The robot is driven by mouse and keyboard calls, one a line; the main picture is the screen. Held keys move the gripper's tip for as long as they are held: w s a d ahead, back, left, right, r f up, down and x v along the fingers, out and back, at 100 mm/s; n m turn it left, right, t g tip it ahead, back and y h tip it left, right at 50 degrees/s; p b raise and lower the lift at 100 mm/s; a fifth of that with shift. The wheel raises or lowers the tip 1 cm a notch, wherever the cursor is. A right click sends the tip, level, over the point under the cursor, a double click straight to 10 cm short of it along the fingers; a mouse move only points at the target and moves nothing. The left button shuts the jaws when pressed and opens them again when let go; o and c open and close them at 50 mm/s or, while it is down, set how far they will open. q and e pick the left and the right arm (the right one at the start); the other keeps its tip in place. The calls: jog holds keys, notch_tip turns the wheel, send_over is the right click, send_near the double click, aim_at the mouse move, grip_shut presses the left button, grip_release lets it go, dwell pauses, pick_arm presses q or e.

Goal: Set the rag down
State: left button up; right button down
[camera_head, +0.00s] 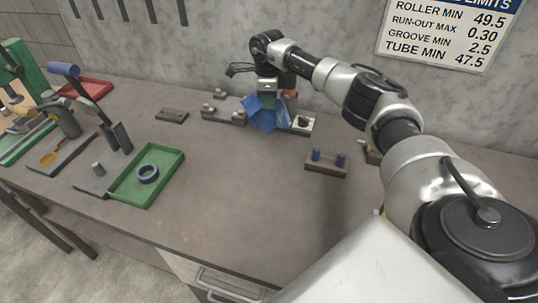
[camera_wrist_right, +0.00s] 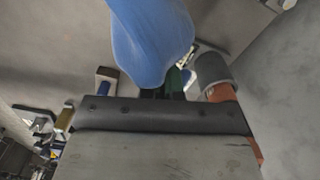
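A blue rag (camera_head: 266,114) hangs in loose folds under my right gripper (camera_head: 268,92), at the back middle of the bench. The right gripper points down and appears shut on the rag; the cloth covers the fingertips. In the right wrist view the rag (camera_wrist_right: 152,38) fills the top middle, just beyond the gripper. I cannot tell whether its lower edge touches the bench. My left gripper is not in view.
A green tray (camera_head: 124,191) holds a dark ring (camera_head: 147,174). The bench middle (camera_head: 230,180) is clear.

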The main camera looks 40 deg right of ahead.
aim_at(270, 168)
jog(key=shift+n, duration=0.9)
jog(key=f, duration=0.4)
jog(key=s+f, duration=0.1)
jog(key=f, duration=0.1)
jog(key=shift+s+a, duration=0.1)
jog(key=shift+a, duration=0.2)
jog(key=s+a+f, duration=0.1)
jog(key=s+a, duration=0.1)
jog(key=s, duration=0.1)
jog(key=s+a+f, duration=0.2)
jog(key=s, duration=0.1)
jog(key=s+a+f, duration=0.2)
jog(key=s+a, duration=0.1)
jog(key=shift+s, duration=0.3)
jog(key=c, duration=0.9)
grip_release()
